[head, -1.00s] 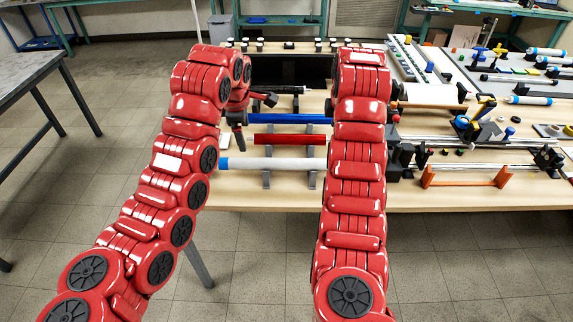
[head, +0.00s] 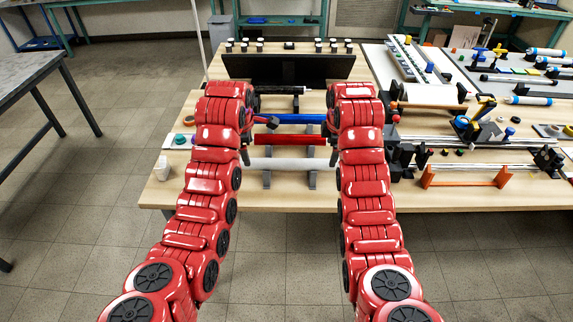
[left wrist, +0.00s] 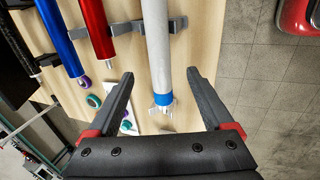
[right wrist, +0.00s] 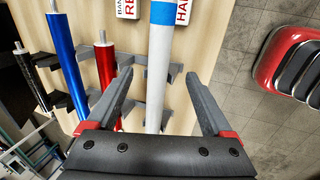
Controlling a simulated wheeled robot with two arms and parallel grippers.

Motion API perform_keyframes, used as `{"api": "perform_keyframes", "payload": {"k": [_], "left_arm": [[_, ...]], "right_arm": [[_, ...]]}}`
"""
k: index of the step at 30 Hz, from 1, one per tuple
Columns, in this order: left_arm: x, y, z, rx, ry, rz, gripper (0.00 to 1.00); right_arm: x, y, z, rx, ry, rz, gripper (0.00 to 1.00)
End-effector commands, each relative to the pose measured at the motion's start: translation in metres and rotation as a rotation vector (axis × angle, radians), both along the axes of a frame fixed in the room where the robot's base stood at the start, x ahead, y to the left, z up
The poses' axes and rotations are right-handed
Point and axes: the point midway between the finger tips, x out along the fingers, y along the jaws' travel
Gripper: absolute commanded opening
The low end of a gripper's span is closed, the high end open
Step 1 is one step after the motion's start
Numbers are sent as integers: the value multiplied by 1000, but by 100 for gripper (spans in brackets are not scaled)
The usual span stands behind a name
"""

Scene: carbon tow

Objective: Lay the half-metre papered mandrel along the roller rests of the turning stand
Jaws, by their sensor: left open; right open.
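The papered mandrel (head: 290,164) is a pale tube lying left to right on grey rests, nearest the bench's front edge. In the left wrist view its end with a blue band (left wrist: 163,99) shows between the open fingers of my left gripper (left wrist: 160,75). In the right wrist view the tube (right wrist: 157,60) passes between the open fingers of my right gripper (right wrist: 159,77), with a blue band (right wrist: 163,13) farther along. Neither gripper is closed on it. At the right, an orange two-ended stand (head: 465,178) sits near black end blocks with rods (head: 470,164). I cannot tell which is the turning stand.
A red tube (head: 292,140) and a blue tube (head: 290,118) lie parallel behind the mandrel. A black panel (head: 288,68) stands farther back. A small white object (head: 162,168) is at the front left. The right side of the bench is crowded.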

Motion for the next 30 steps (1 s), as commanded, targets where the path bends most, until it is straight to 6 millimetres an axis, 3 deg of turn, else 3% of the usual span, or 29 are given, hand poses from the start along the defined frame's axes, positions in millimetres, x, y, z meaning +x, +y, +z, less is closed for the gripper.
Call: {"api": "perform_keyframes", "payload": {"k": [10, 15, 30], "left_arm": [[19, 1, -62, 1, 2, 1, 85], [25, 0, -76, 0, 0, -1, 85], [28, 0, -85, 0, -4, 1, 85]], "right_arm": [[19, 1, -62, 0, 3, 0, 85], [25, 1, -76, 1, 0, -1, 85], [29, 0, -84, 1, -5, 0, 85]]}}
